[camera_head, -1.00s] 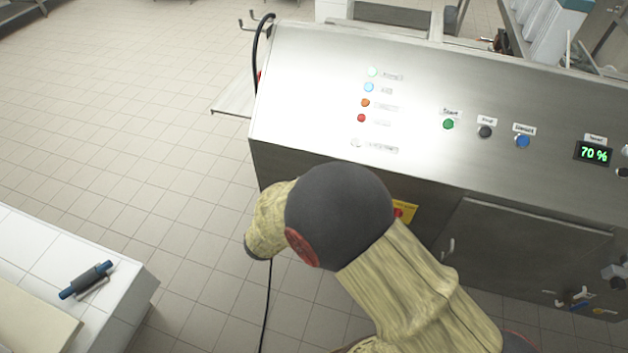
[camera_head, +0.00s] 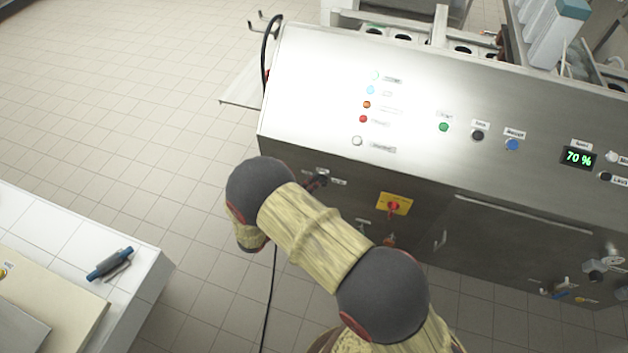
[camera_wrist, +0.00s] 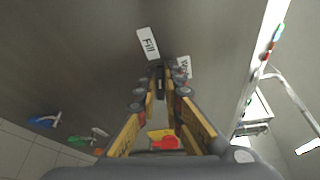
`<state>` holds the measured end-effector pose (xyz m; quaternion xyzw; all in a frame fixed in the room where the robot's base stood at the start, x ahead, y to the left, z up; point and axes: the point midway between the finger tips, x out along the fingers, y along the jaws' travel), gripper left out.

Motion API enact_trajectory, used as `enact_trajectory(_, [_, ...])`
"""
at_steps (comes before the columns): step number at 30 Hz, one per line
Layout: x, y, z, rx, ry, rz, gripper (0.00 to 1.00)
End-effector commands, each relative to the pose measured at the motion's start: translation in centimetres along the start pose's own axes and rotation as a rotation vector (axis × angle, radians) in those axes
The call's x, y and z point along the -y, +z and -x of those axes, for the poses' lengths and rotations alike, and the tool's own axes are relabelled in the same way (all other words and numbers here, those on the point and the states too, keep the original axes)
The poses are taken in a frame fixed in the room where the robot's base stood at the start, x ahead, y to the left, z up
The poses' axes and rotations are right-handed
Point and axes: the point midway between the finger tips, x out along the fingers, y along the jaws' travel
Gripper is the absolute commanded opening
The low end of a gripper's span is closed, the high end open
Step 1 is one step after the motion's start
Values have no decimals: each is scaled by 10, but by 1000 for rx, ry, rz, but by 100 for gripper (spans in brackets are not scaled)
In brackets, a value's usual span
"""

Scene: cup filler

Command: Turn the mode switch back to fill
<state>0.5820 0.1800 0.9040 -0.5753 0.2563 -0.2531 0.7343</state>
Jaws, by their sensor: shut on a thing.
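In the wrist view, the mode switch (camera_wrist: 160,84), a small dark knob, sits on the grey metal front between two white labels. The "Fill" label (camera_wrist: 148,43) is up and left of it. A second label (camera_wrist: 184,67), hard to read, is just right of it. My gripper (camera_wrist: 161,92) reaches up to the switch and is shut on it, with one finger at each side. The fingertips hide much of the knob, so I cannot tell exactly where it points. In the head view my arm hides most of the gripper.
Coloured lamps and buttons, including a green one (camera_head: 443,127), line the sloping panel. A white-tiled counter (camera_head: 150,275) stands at lower left.

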Motion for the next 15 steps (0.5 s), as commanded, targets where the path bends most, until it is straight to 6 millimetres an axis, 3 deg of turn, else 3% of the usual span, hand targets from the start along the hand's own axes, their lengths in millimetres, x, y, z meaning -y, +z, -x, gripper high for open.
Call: enact_trajectory(15, [-5,1,0,4,-84,208,0])
